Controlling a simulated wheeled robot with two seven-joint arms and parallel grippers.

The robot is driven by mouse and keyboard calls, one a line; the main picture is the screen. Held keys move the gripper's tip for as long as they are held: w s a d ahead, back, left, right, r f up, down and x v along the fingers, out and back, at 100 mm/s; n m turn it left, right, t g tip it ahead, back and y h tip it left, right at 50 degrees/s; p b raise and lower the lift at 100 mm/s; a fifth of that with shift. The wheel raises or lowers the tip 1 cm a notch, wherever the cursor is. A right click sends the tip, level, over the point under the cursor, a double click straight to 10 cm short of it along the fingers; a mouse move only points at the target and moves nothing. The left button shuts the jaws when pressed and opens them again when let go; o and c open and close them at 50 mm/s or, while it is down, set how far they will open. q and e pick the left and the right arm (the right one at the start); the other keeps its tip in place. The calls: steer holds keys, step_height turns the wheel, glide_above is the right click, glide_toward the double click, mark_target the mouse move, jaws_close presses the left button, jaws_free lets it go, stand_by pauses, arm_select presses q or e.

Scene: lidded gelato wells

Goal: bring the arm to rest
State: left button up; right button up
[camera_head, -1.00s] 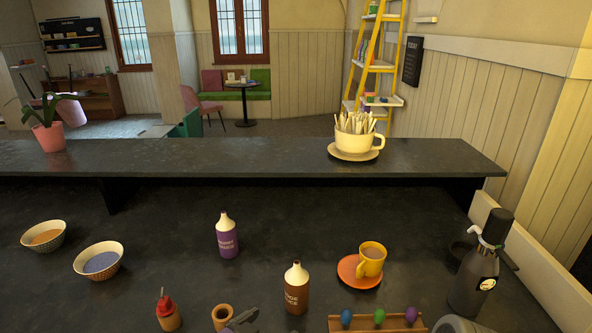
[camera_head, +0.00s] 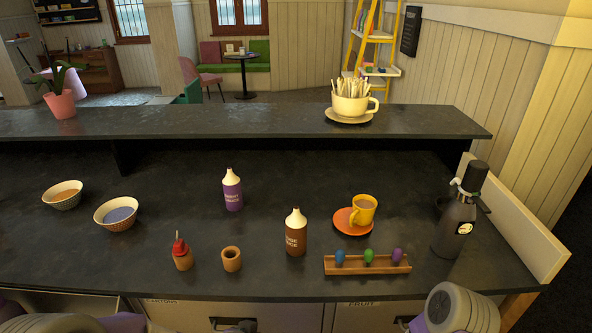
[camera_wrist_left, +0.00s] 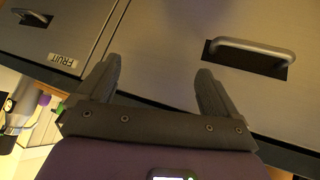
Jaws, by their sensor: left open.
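My left gripper (camera_wrist_left: 157,88) shows in the left wrist view with its two dark fingers spread apart. Nothing is between the fingers. Behind them are grey metal drawer fronts, one with a bar handle (camera_wrist_left: 250,52) and one with a FRUIT label (camera_wrist_left: 63,60). I cannot tell whether the fingers touch the fronts. In the head view only rounded grey and purple parts of my arms show along the bottom edge, at left and right. My left gripper's fingers are not visible there, and my right gripper is in neither view.

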arm_select(q)
steer(key=s+f+n+g, duration=0.2)
steer(key=s+f, duration=0.5)
steer(key=f, duration=0.4)
steer(key=s+a+f+n+g, duration=0.1)
steer(key=s+f+n+g, duration=0.2)
steer(key=s+f, duration=0.4)
step_height(320, 180, down, 4)
steer(key=shift+a+r+n+g, duration=0.15)
steer(key=shift+n+g, duration=0.15)
steer(key=shift+g, duration=0.5)
